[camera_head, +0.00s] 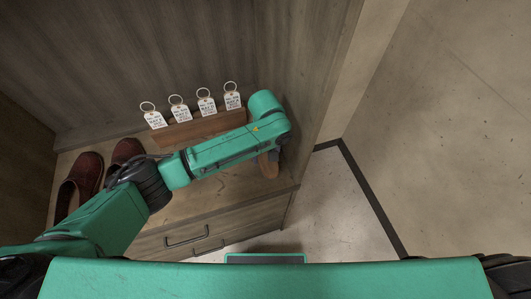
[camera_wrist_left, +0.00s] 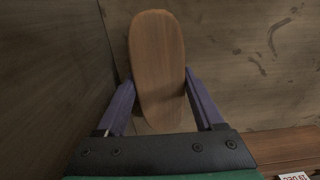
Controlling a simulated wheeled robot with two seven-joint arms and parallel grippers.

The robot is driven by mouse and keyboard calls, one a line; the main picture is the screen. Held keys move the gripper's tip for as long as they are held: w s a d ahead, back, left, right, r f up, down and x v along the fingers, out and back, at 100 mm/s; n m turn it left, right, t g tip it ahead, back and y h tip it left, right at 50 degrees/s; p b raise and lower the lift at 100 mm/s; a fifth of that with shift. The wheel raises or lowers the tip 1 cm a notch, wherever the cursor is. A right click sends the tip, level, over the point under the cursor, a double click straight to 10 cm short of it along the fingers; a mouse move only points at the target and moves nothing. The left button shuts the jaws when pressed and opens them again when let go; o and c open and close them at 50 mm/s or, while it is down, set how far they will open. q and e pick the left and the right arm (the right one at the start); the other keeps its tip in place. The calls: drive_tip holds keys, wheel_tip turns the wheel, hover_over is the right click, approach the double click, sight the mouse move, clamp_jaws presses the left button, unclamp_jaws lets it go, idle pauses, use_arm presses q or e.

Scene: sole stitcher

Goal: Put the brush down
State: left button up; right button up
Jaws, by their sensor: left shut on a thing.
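The brush (camera_wrist_left: 157,60) shows as an oval brown wooden back in the left wrist view. My left gripper (camera_wrist_left: 158,88) is shut on it, with one purple finger along each side. In the head view the brush (camera_head: 268,166) is a small brown piece below the end of my left arm, by the right end of the wooden bench top (camera_head: 205,194). Its bristles are hidden, and I cannot tell whether it touches the surface. My right gripper is not in view.
Two brown shoes (camera_head: 88,171) stand at the left of the bench top. A wooden block (camera_head: 205,127) with several ringed white tags (camera_head: 206,105) stands at the back. A side panel (camera_head: 318,75) closes the right. Drawers (camera_head: 190,236) are below the front edge.

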sight(265, 154)
use_arm(q)
drive_tip(key=shift+f, duration=0.1)
drive_tip(key=o, duration=1.5)
drive_tip(key=shift+a, duration=0.1)
drive_tip(key=shift+c, duration=0.2)
wheel_tip(265, 154, up, 12)
drive_tip(key=shift+s, duration=0.1)
